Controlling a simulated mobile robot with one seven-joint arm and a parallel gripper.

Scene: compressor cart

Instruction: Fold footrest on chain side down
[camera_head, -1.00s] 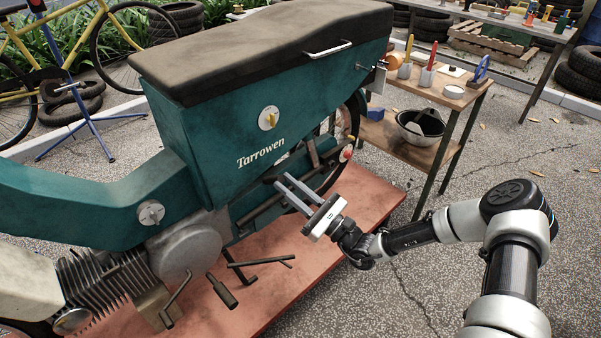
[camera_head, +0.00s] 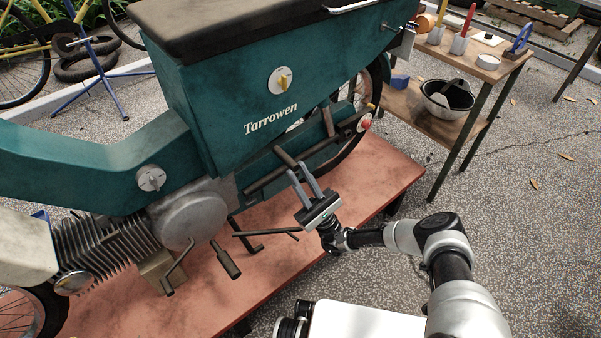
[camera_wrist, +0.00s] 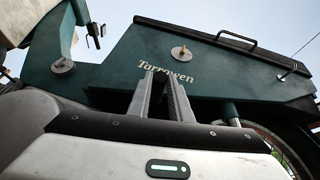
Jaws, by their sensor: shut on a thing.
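The teal Tarrowen motorbike (camera_head: 225,120) fills the left and middle of the head view. A short dark brown peg (camera_head: 284,155), which looks like the footrest, sticks up and to the left from the lower frame, below the name lettering. My gripper (camera_head: 298,169) reaches it from the lower right, with its two grey fingers shut on the peg. In the wrist view, a dark end (camera_wrist: 160,74) shows between the fingertips, in front of the lettering. The fingers hide most of the peg's lower part and its hinge.
A second brown bar (camera_head: 328,122) stands farther right along the bike. A pedal lever (camera_head: 229,262) and a thin stand bar (camera_head: 265,234) lie lower left of my gripper. The bike stands on a red platform (camera_head: 385,175). A wooden tool cart (camera_head: 425,117) stands at the right.

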